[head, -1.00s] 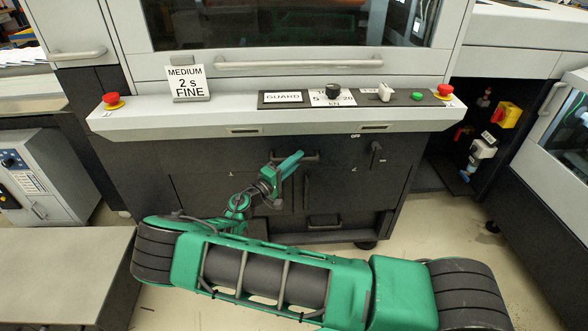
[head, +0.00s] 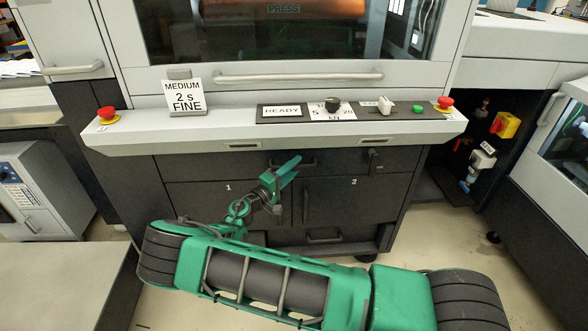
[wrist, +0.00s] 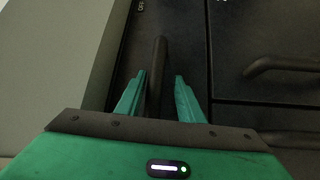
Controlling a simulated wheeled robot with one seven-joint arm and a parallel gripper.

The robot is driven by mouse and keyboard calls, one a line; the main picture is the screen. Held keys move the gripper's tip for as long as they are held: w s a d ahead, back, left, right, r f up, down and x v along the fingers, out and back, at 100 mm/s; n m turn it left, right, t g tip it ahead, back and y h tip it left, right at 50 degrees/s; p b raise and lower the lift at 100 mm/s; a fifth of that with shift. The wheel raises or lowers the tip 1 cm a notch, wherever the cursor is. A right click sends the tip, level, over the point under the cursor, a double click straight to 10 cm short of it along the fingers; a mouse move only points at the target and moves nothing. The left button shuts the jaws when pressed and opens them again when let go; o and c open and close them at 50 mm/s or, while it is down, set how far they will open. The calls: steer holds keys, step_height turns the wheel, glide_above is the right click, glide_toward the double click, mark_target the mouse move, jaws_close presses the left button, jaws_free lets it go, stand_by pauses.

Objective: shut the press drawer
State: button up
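The press drawer (head: 220,166) is the wide dark front right under the press's control ledge. Its horizontal handle (head: 305,161) is partly hidden by my gripper (head: 287,171) in the head view. In the wrist view, the handle (wrist: 158,70) stands between my two green fingers (wrist: 160,84), with gaps on both sides. My gripper is open and holds nothing. The drawer front looks close to flush with the cabinet, but I cannot tell whether it is fully shut.
Cabinet doors marked 1 and 2 (head: 355,205) sit below the drawer, with a lower handle (head: 324,236) beneath. A ledge (head: 200,140) with red buttons overhangs the drawer. A grey table (head: 60,270) stands at left.

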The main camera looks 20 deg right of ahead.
steer(key=shift+s+r, duration=0.1)
steer(key=shift+r, duration=0.05)
steer(key=shift+s+a, duration=0.1)
steer(key=shift+a, duration=0.05)
steer(key=v, duration=1)
steer(key=shift+a, duration=0.25)
steer(key=shift+s, duration=0.1)
